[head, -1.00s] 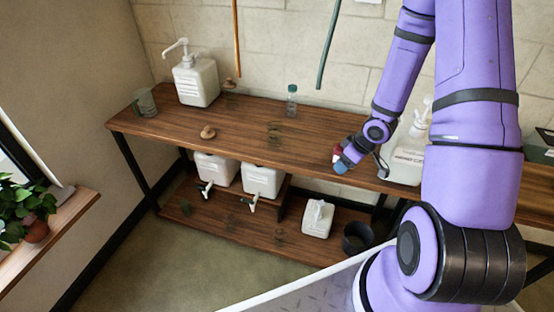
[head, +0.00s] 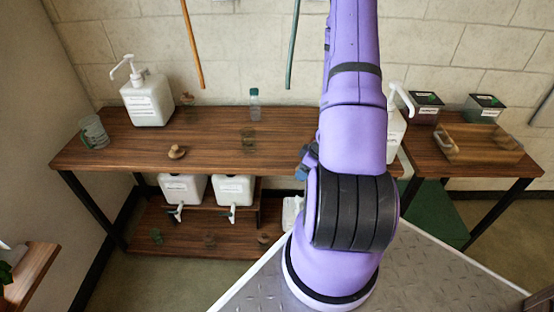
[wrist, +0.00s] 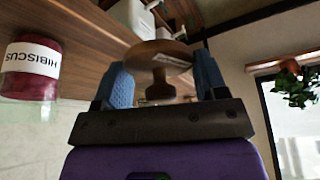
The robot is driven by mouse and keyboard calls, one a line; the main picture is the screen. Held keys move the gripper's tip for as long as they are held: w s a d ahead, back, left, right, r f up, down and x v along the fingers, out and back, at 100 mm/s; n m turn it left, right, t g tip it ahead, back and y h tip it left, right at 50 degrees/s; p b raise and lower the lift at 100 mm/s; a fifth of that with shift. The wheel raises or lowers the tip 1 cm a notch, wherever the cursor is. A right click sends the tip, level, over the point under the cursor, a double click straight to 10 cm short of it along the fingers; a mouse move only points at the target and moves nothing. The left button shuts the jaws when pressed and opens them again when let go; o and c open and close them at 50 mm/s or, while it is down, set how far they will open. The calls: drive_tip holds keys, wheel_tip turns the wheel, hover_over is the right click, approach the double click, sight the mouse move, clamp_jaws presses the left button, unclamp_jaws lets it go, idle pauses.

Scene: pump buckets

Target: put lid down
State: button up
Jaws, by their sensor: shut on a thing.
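In the wrist view, my gripper (wrist: 164,82) has blue fingertips on both sides of a round brown wooden lid (wrist: 158,52) and is shut on it. The lid's darker knob (wrist: 160,90) points toward the gripper's palm. A jar with dark red contents and a HIBISCUS label (wrist: 32,68) is to the left of the gripper, apart from it. In the head view, my arm hides most of the gripper; only a small blue part (head: 302,173) shows at the shelf's front edge. The held lid is hidden there.
The wooden shelf (head: 225,130) carries a white pump bucket (head: 148,100), a glass (head: 93,132), a small bottle (head: 254,105) and a round wooden piece (head: 177,152). Another white pump bucket (head: 395,130) stands behind my arm. A wooden tray (head: 478,143) is on the right table.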

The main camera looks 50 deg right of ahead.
hover_over(280, 161)
drive_tip(key=s, duration=0.2)
drive_tip(key=shift+w+d+f, duration=0.15)
drive_tip(key=shift+w+f, duration=0.1)
drive_tip(key=shift+f, duration=2.1)
drive_tip(key=shift+f, duration=0.1)
drive_tip(key=o, duration=0.9)
